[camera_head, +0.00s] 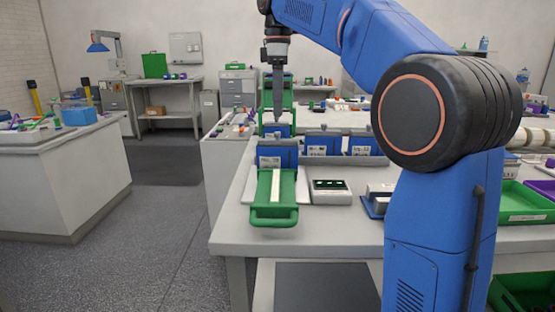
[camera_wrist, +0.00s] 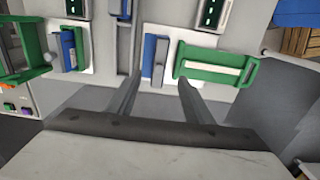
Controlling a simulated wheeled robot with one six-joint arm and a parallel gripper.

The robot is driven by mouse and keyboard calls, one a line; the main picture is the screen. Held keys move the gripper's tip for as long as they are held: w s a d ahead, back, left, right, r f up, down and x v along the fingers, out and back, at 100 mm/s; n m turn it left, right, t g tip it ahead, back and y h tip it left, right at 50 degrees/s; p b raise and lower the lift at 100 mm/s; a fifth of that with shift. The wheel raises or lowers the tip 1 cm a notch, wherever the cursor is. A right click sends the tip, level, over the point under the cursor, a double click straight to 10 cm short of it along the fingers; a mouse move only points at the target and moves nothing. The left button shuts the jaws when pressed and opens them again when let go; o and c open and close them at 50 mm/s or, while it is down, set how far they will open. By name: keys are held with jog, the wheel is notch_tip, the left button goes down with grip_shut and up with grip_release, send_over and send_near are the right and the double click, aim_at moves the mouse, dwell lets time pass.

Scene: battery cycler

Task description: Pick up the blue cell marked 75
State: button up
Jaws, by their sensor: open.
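Several blue cells with white labels stand at the benches: a front one (camera_head: 277,155) behind a green handled tray, one farther back (camera_head: 277,131), and two to the right, a middle one (camera_head: 323,145) and a right one (camera_head: 366,146). The label print is too small for me to read surely, so I cannot tell which is marked 75. My gripper (camera_head: 278,118) hangs pointing down near the back cell. In the wrist view my gripper (camera_wrist: 159,86) is open and empty, its fingers apart. A blue cell (camera_wrist: 149,48) beside a grey block shows beyond the fingertips; another (camera_wrist: 68,50) is at left.
The green handled tray (camera_head: 272,214) lies at the bench front; it also shows in the wrist view (camera_wrist: 245,72). A small white device (camera_head: 331,192) with a dark panel sits right of it. Green bins (camera_head: 525,203) stand far right. The floor at left is clear.

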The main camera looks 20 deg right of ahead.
aim_at(277, 140)
notch_tip(277, 140, down, 14)
jog(key=shift+a+r, duration=0.1)
jog(key=shift+r, duration=0.05)
grip_shut()
dwell(0.6)
